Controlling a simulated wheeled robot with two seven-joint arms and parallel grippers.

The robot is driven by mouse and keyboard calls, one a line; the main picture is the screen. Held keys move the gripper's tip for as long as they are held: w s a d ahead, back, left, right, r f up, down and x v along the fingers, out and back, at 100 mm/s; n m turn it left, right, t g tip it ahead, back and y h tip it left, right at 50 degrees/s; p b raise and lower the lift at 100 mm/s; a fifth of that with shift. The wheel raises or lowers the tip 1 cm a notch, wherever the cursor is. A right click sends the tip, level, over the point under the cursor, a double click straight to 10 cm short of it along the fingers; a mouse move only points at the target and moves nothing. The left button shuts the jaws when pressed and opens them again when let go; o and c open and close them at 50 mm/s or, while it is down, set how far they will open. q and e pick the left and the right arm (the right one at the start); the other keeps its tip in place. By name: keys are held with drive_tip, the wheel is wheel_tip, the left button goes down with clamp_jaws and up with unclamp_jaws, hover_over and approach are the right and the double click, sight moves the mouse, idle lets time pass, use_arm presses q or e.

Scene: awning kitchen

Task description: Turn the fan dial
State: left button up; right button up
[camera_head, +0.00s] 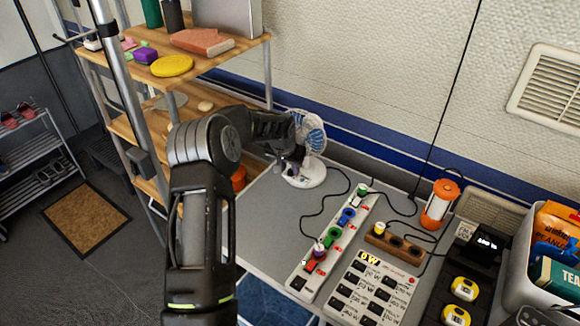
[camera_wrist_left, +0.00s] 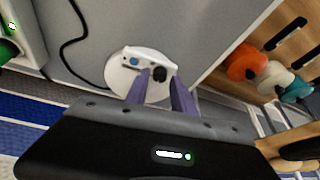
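The small fan (camera_head: 309,132) with a blue-and-white head stands on a white base at the back left of the grey table (camera_head: 262,219). In the left wrist view the white fan base (camera_wrist_left: 122,80) shows a blue button (camera_wrist_left: 134,61) and a black dial (camera_wrist_left: 159,74). My left gripper (camera_wrist_left: 161,82) is open, its two purple fingers apart with the dial between their tips in the picture. I cannot tell whether they touch it. In the head view this gripper (camera_head: 288,165) is at the fan's base, partly hidden by my arm. My right gripper is not in view.
A power strip (camera_head: 330,245) with coloured plugs lies right of the fan, with black cables around it. A power meter (camera_head: 370,290), an orange lantern (camera_head: 440,204) and a grey bin (camera_head: 528,262) stand farther right. A wooden shelf (camera_head: 225,55) is at left.

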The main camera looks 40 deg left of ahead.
use_arm(q)
drive_tip(key=shift+w+a+f, duration=0.1)
drive_tip(key=shift+w+f, duration=0.15)
drive_tip(key=shift+f, duration=0.4)
clamp_jaws()
